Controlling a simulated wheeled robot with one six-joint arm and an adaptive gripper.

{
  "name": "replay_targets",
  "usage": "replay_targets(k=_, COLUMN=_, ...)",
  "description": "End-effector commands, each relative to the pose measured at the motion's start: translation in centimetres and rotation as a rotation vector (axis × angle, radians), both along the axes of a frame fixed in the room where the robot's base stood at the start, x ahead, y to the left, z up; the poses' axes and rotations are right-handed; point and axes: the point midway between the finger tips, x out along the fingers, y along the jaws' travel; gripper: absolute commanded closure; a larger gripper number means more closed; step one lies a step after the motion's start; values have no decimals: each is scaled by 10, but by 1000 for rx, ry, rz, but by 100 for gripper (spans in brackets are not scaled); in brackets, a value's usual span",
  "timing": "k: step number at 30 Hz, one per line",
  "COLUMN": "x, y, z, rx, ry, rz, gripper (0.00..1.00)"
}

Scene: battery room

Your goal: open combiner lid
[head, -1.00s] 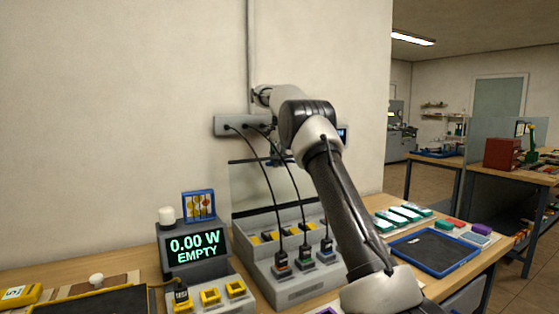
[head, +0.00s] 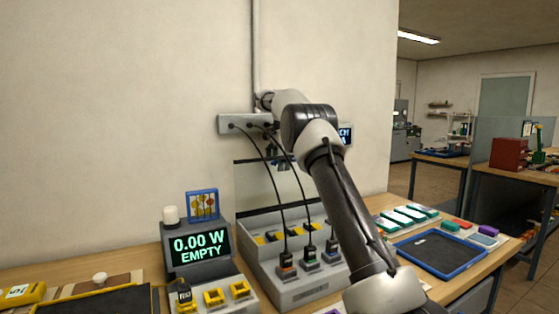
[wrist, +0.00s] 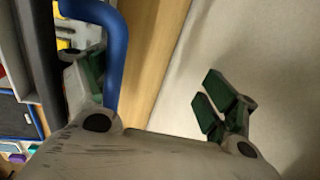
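The combiner (head: 304,293) is a grey box on the bench in the head view, with several dark slots and three plugs on black cables. A clear panel with dark edges, apparently its lid (head: 255,187), stands upright at the back of the box. My gripper (head: 283,163) is near the panel's top edge, partly hidden by my arm. In the wrist view my gripper (wrist: 150,75) is open, its green-padded fingers wide apart. A blue bar, apparently a handle (wrist: 118,55), runs close by the left finger. I cannot tell whether they touch.
A meter (head: 198,248) reading 0.00 W EMPTY stands left of the combiner. A grey wall box (head: 228,124) feeds the black cables, which hang in front of the panel. A blue-rimmed tray (head: 488,260) and several green-and-white packs (head: 410,214) lie to the right.

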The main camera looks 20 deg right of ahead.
Motion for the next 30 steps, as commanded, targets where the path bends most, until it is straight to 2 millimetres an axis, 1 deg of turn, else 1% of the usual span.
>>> replay_targets(k=1, x=0, y=-1, z=2, rx=-1, ry=-2, rz=-1, gripper=41)
replay_targets(k=2, x=0, y=-1, z=2, rx=-2, ry=-3, rz=-1, gripper=50)
replay_targets(k=3, x=0, y=-1, z=3, rx=-2, ry=-4, rz=-3, gripper=62)
replay_targets(k=4, x=0, y=-2, z=4, rx=-3, ry=-5, rz=-3, gripper=67)
replay_targets(k=10, x=0, y=-3, z=7, rx=-7, ry=-11, rz=-5, gripper=67)
replay_targets(k=12, x=0, y=-4, z=12, rx=-8, ry=-14, rz=-5, gripper=67)
replay_targets(k=14, x=-1, y=-4, z=19, rx=-9, ry=-16, rz=-5, gripper=67)
replay_targets(k=21, x=-9, y=-3, z=63, rx=-10, ry=-19, rz=-3, gripper=67)
replay_targets(k=25, x=-11, y=-2, z=74, rx=-9, ry=-17, rz=-2, gripper=67)
replay_targets(k=30, x=-14, y=-2, z=81, rx=-8, ry=-13, rz=-2, gripper=67)
